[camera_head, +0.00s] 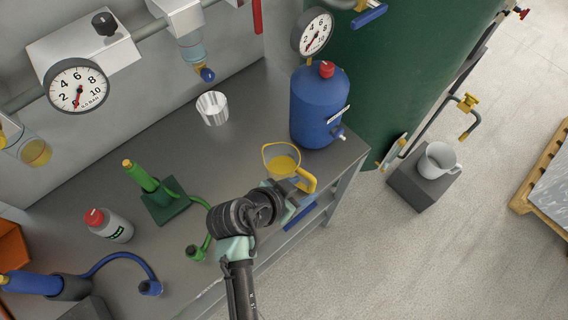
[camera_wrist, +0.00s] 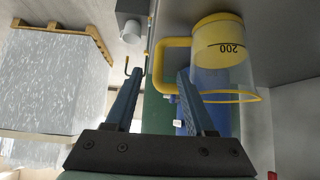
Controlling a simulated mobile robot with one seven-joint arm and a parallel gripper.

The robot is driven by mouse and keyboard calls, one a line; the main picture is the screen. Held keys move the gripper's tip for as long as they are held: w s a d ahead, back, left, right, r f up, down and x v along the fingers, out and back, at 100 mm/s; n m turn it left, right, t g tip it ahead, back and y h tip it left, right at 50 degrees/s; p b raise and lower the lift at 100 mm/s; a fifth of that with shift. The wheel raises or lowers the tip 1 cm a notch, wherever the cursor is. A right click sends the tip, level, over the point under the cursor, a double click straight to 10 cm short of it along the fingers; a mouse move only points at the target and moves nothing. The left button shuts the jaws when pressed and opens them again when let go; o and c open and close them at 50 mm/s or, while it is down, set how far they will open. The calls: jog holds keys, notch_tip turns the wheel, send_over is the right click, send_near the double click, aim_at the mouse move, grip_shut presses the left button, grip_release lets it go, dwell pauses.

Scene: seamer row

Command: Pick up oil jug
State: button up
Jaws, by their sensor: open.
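The oil jug (camera_head: 281,163) is a clear cup with a yellow rim, a yellow handle and yellow oil inside. It stands on the grey bench near its front right corner, in front of the blue tank. In the wrist view the jug (camera_wrist: 228,70) is at the upper right, with a "200" mark, and its yellow handle (camera_wrist: 157,66) points left. My gripper (camera_wrist: 160,74) is open and empty. The handle's outer bar appears between the two fingertips; I cannot tell how deep it sits. In the head view my gripper (camera_head: 300,197) is beside the handle, partly hidden by my wrist.
A blue tank (camera_head: 318,108) stands close behind the jug. A grey jug (camera_head: 438,158) sits on a block off the bench.

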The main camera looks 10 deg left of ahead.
aim_at(318, 184)
jog(key=shift+p+x, duration=0.45)
jog(key=shift+x, duration=4.2)
jog(key=shift+s, duration=0.15)
grip_shut()
